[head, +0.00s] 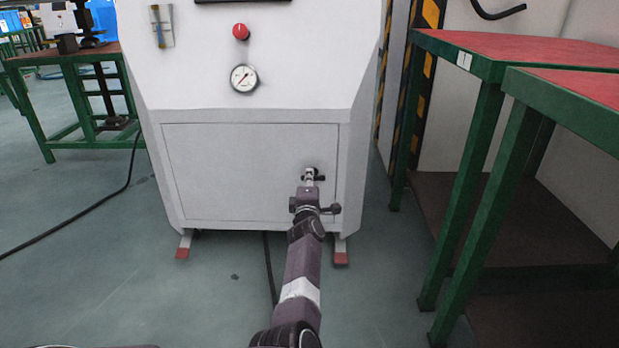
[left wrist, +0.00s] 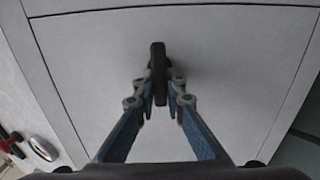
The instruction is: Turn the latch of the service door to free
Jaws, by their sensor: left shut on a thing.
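The service door (head: 240,185) is a flat pale panel low on the front of the white cabinet, and it sits flush in its frame. Its small black latch (head: 320,178) is on the right part of the door. My left gripper (head: 310,179) reaches it from below and in front. In the left wrist view the latch (left wrist: 158,58) is a dark upright bar on the door (left wrist: 235,65). The two blue-padded fingers of my left gripper (left wrist: 161,88) are closed on either side of it. My right gripper is not in view.
A red button (head: 241,32) and a round gauge (head: 244,78) are above the door. Green-framed tables with red tops (head: 540,53) stand close on the right, and another table (head: 65,57) at the back left. A black cable (head: 95,203) crosses the floor at left.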

